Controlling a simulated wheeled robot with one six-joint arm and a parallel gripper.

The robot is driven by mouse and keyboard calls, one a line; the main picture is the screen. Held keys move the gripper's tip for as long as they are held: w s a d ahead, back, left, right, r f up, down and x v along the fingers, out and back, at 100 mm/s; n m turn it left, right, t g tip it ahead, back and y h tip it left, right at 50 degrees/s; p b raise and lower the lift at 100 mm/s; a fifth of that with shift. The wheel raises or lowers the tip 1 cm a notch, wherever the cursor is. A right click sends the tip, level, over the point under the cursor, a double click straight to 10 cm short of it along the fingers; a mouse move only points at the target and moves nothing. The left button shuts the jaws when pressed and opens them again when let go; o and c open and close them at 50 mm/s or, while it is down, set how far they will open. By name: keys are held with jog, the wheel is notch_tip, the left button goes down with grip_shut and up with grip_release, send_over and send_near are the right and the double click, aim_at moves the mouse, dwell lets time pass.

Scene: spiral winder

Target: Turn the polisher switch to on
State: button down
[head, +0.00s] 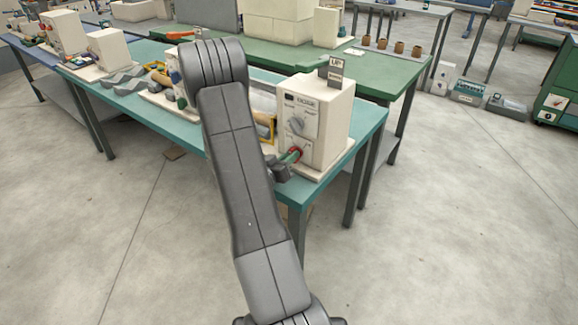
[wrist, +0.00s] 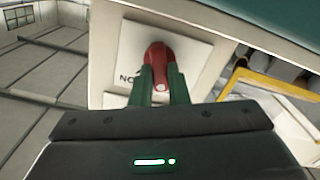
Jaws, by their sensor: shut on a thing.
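The polisher (head: 318,122) is a cream box at the right end of the teal table, with a grey dial on its upper front. Its red switch (wrist: 158,58) sits on a pale square plate (wrist: 185,40) in the wrist view; lettering beside it is partly covered, with "NO" readable. The red of the switch also shows low on the front in the head view. My gripper (wrist: 159,82) has green fingers shut around the red switch knob. In the head view my arm crosses the table, and the gripper is at the lower front of the box.
The teal table (head: 373,125) carries other tools left of the box, partly hidden behind my arm. A yellow-framed thing (wrist: 275,95) is close to the right of the gripper in the wrist view. The floor (head: 440,230) to the right is clear.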

jog(key=m+b, duration=0.1)
jog(key=b, duration=0.1)
jog(key=m+b, duration=0.2)
jog(key=shift+s+f+m+b, duration=0.1)
jog(key=shift+f+m+b, duration=0.2)
jog(key=shift+b, duration=0.1)
jog(key=m+b, duration=0.3)
jog(key=b, duration=0.1)
jog(key=shift+d+m, duration=0.15)
jog(key=shift+m, duration=0.15)
jog(key=m+b, duration=0.4)
jog(key=b, duration=0.1)
jog(key=shift+s+r+m+b, duration=0.1)
jog(key=shift+r+m+b, duration=0.05)
jog(key=shift+m+b, duration=0.2)
jog(key=shift+r+m, duration=0.1)
jog(key=shift+m, duration=0.15)
jog(key=c, duration=1.4)
grip_release()
jog(key=v, duration=1.3)
jog(key=shift+s+p, duration=0.35)
jog(key=shift+p, duration=0.05)
